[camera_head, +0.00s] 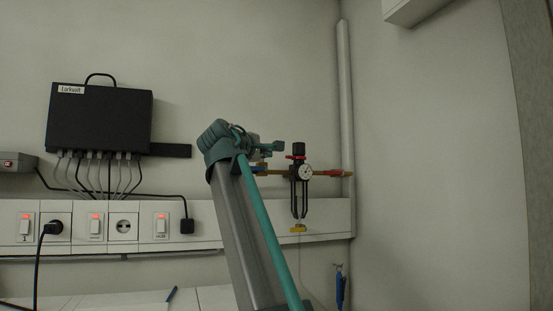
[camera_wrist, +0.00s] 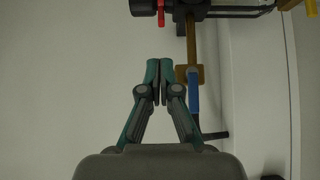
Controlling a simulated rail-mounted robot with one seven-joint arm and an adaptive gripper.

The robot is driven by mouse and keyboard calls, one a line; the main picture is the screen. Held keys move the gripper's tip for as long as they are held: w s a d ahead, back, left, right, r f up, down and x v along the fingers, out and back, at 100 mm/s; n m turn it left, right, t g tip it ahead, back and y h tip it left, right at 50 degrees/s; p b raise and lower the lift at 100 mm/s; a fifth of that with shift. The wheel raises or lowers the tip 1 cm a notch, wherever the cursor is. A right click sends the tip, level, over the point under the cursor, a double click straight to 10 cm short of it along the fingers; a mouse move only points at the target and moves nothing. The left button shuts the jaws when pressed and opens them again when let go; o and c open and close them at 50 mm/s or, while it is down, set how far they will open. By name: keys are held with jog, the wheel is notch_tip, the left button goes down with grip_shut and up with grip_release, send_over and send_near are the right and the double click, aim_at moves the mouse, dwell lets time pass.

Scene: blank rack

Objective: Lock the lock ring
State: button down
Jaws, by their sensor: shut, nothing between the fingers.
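The lock ring is a red ring (camera_head: 296,157) under the black knob (camera_head: 298,147) of a regulator with a round white gauge (camera_head: 306,172), mounted on a pipe by the wall. In the wrist view the red ring (camera_wrist: 161,14) is at the top edge, beside the black knob (camera_wrist: 142,6), partly cut off by the frame. My gripper (camera_wrist: 160,70) is shut and empty, its teal fingertips together below the ring in that picture and apart from it. In the head view my gripper (camera_head: 279,146) is just left of the knob.
A brass pipe (camera_wrist: 191,40) with a blue valve handle (camera_wrist: 194,90) runs close to the right of my fingers. A black box (camera_head: 100,118) with cables hangs at the left. Switches and sockets line the white wall trunking (camera_head: 142,225). The wall right of the regulator is bare.

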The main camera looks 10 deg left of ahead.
aim_at(295, 158)
jog(key=p+x, duration=0.3)
jog(key=x, duration=0.7)
jog(key=shift+a+f, duration=0.1)
dwell(0.3)
